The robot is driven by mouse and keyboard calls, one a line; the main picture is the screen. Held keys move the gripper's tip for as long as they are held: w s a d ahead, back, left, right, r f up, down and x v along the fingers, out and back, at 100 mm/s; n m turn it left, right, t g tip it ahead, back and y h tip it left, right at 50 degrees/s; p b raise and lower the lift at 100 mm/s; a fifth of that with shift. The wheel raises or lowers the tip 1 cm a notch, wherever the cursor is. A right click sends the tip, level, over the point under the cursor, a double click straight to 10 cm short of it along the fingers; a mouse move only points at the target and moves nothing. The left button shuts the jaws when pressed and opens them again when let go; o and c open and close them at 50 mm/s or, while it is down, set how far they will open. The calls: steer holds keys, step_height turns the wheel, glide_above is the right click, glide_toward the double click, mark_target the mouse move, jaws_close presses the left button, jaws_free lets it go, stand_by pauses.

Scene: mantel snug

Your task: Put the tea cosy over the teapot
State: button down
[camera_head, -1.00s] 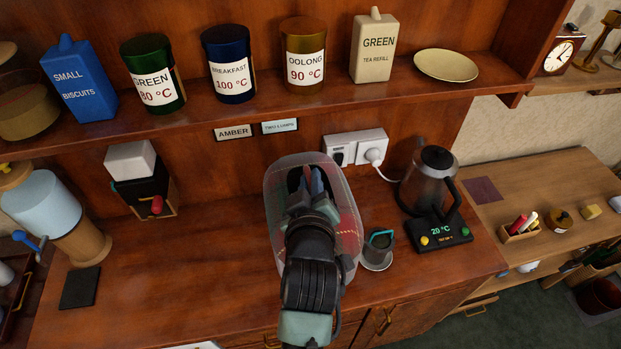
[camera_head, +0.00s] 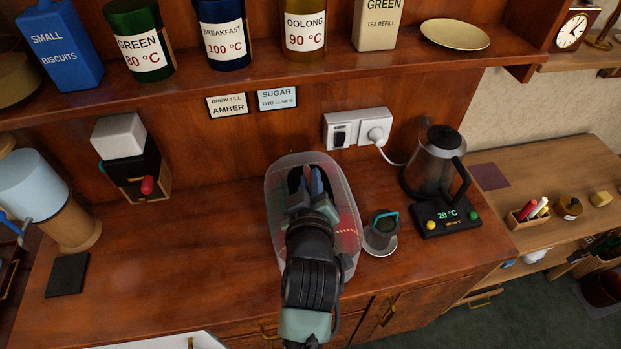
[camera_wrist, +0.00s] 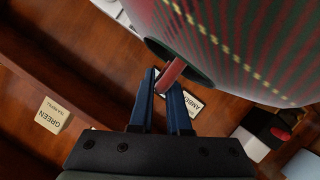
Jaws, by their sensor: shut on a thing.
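The tea cosy is red and green plaid with yellow dashes and fills the upper right of the wrist view (camera_wrist: 230,45). In the head view, a rounded, see-through grey shape with faint plaid, which looks like the cosy (camera_head: 347,232), surrounds my gripper (camera_head: 311,180) over the counter. In the wrist view my gripper (camera_wrist: 163,88) has its blue fingers closed on the cosy's red loop (camera_wrist: 171,75), at the dark end of the cosy. I cannot make out the teapot; whether it is beneath the cosy is hidden.
A grey cup with a teal handle (camera_head: 381,228) stands on a saucer just right of the cosy. The kettle (camera_head: 434,165) on its base is farther right. A dark box with a white top (camera_head: 124,150) stands left. The shelf (camera_head: 290,75) overhangs behind.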

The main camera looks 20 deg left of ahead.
steer(key=shift+f+b, duration=1.75)
steer(key=shift+f, duration=0.6)
steer(key=c, duration=0.8)
jaws_free()
steer(key=b+v, duration=0.2)
steer(key=v, duration=1.1)
